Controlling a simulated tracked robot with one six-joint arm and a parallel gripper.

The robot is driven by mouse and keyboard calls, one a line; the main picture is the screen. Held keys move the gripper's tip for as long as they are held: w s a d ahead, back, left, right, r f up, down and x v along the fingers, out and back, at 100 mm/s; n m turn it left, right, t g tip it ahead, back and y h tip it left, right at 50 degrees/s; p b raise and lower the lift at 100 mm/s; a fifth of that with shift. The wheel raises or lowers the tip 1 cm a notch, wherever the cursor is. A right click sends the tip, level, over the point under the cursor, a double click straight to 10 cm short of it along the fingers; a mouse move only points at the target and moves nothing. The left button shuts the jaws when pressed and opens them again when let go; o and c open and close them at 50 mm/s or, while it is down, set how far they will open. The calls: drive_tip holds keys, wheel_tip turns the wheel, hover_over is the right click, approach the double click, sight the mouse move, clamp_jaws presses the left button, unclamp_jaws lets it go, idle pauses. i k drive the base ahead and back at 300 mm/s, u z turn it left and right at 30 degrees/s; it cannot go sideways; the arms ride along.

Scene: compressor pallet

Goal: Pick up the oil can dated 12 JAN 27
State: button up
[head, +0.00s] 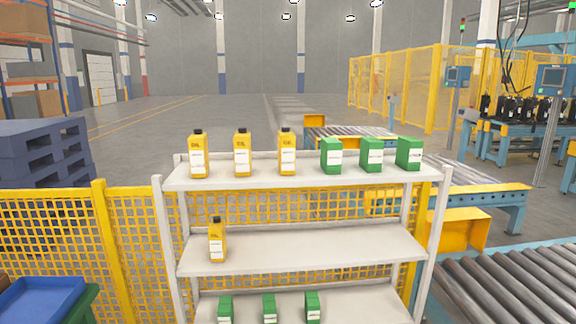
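Three yellow oil cans with black caps and white labels stand upright on the top shelf: a left one (198,155), a middle one (242,154) and a right one (287,153). Another yellow oil can (217,242) stands at the left of the middle shelf. The date print on the labels is too small to read, so I cannot tell which can is dated 12 JAN 27. My gripper is not in view.
Three green boxes (371,156) stand right of the cans on the top shelf (300,178). More green boxes (269,308) stand on the lower shelf. The middle shelf (330,247) is clear on its right. Yellow fencing (60,230) and a roller conveyor (500,275) flank the rack.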

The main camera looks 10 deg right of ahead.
sight(197, 142)
drive_tip(key=z, duration=0.6)
drive_tip(key=i, duration=1.35)
drive_tip(key=u, duration=1.25)
